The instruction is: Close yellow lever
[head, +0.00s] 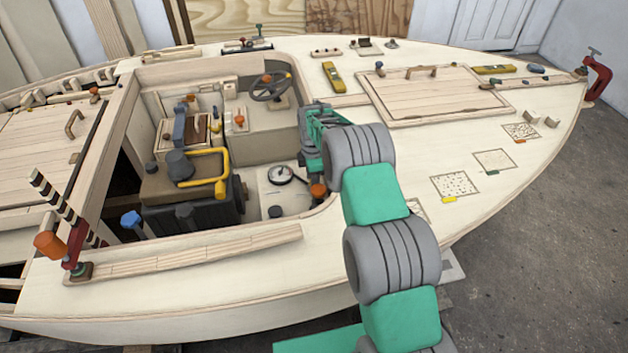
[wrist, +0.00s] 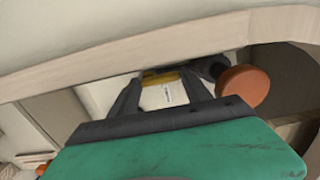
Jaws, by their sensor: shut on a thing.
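The yellow lever (wrist: 162,78) shows in the wrist view as a short yellow bar between my gripper's fingertips (wrist: 160,76). A white block with a small dark label shows just below it, between the fingers. In the head view my gripper (head: 306,160) is at the right inner wall of the cockpit, pointing down into it. My arm and gripper hide the gripped lever there. The fingers are closed on the yellow piece. How far the lever is turned cannot be told.
An orange round knob (wrist: 243,85) sits close to the right finger. A pale wooden rim (wrist: 130,55) crosses just beyond the gripper. In the cockpit stand an engine with a yellow bent pipe (head: 222,170), a steering wheel (head: 270,87) and a round gauge (head: 281,175).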

